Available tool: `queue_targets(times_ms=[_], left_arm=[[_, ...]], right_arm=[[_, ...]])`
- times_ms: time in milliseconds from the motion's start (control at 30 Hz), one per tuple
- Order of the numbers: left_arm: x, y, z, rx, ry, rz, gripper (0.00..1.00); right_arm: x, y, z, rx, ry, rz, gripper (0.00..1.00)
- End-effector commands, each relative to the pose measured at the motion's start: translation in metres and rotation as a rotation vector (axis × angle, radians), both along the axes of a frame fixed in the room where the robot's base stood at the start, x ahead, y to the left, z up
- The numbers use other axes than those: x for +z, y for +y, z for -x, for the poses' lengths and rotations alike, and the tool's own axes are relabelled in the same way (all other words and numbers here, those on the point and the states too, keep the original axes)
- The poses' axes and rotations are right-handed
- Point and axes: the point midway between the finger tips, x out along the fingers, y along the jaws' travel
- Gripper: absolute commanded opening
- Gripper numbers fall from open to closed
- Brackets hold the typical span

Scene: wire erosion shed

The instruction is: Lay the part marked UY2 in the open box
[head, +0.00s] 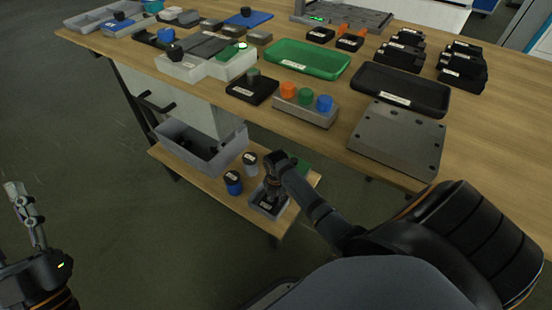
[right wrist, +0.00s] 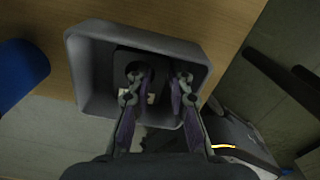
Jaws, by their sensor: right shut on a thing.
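The small grey open box (head: 283,210) stands on the low shelf near its right end. It also shows in the right wrist view (right wrist: 84,75), with its opening under my gripper. My right gripper (head: 271,186) reaches down to this box. In the right wrist view its fingers (right wrist: 159,84) are shut on a dark part (right wrist: 128,62) within the box's outline. I cannot tell whether the part touches the box floor, and its marking is not readable. My left gripper (head: 26,205) is at the far left, away from the furniture; its finger gap is unclear.
Blue-bodied (head: 233,183) and dark (head: 250,164) round pieces stand beside the box on the shelf. A larger grey bin (head: 217,157) is further left. The bench above holds a green tray (head: 308,58), a black tray (head: 400,91) and a grey plate (head: 397,139). Open floor lies in front.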

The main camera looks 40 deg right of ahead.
Motion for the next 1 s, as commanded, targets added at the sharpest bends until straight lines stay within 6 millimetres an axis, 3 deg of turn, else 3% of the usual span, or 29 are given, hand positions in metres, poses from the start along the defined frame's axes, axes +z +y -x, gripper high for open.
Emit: queue_targets(times_ms=[200, 600, 633, 700, 1000], left_arm=[[0.02, -0.001, 0.012, -0.003, -0.1, -0.003, 0.4], [0.022, -0.001, 0.014, -0.002, -0.11, -0.003, 0.4], [0.022, -0.001, 0.014, -0.002, -0.111, -0.003, 0.4], [0.022, -0.001, 0.014, -0.002, -0.11, -0.003, 0.4], [0.022, -0.001, 0.014, -0.002, -0.109, -0.003, 0.4]], right_arm=[[-0.002, 0.0, -0.001, 0.0, -0.002, 0.0, 0.0], [-0.003, 0.0, -0.001, 0.0, -0.001, 0.0, 0.0], [-0.005, 0.0, 0.0, 0.0, 0.0, 0.0, 0.21], [-0.004, 0.0, 0.0, 0.0, 0.0, 0.0, 0.29], [-0.003, 0.0, 0.0, 0.0, 0.0, 0.0, 0.29]])
